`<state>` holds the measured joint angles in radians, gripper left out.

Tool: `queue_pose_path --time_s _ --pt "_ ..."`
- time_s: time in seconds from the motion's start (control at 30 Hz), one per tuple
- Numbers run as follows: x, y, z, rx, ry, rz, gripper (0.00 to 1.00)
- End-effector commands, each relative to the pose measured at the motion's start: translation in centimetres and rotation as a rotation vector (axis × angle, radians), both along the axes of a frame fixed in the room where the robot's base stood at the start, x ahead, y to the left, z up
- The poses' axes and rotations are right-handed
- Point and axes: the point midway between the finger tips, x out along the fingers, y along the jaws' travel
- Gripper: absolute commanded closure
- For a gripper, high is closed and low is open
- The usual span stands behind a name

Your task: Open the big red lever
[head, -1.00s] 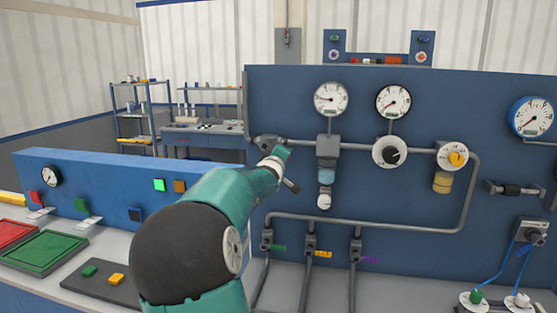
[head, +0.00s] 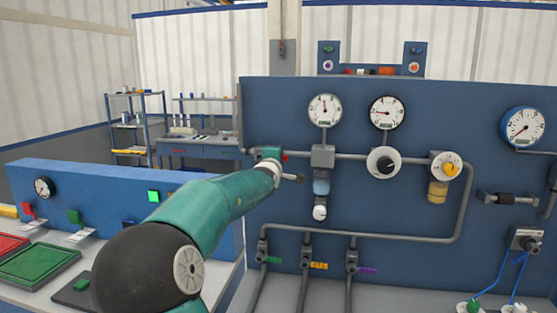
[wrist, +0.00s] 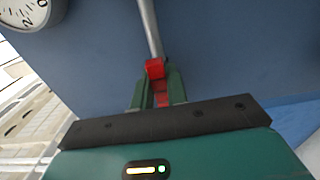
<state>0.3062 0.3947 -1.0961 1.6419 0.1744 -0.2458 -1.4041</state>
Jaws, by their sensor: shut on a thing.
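The red lever (wrist: 155,68) shows in the wrist view between the two green fingers of my gripper (wrist: 158,84). The fingers are shut on it. A grey pipe or rod runs up from the lever's far end. In the head view, only a small red bit of the lever (head: 285,157) shows beside my gripper (head: 270,154), at the left end of the grey pipe (head: 349,156) on the blue panel. My arm and wrist hide much of the lever's base there.
Gauges (head: 324,110) and dials (head: 384,162) are mounted on the blue panel (head: 400,210) right of my gripper. Small valves (head: 307,257) sit on lower pipes. A lower blue console (head: 105,185) and a green tray (head: 38,266) stand at left.

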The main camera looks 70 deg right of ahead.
Motion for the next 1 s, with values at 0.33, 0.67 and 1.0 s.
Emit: queue_pose_path --time_s 0.33,0.67,1.0 --pt "0.0 0.0 0.1 -0.004 0.003 0.001 0.67" --pt "0.0 0.1 0.1 -0.002 0.002 0.001 0.63" --pt "-0.1 2.2 0.1 -0.002 0.001 0.004 0.63"
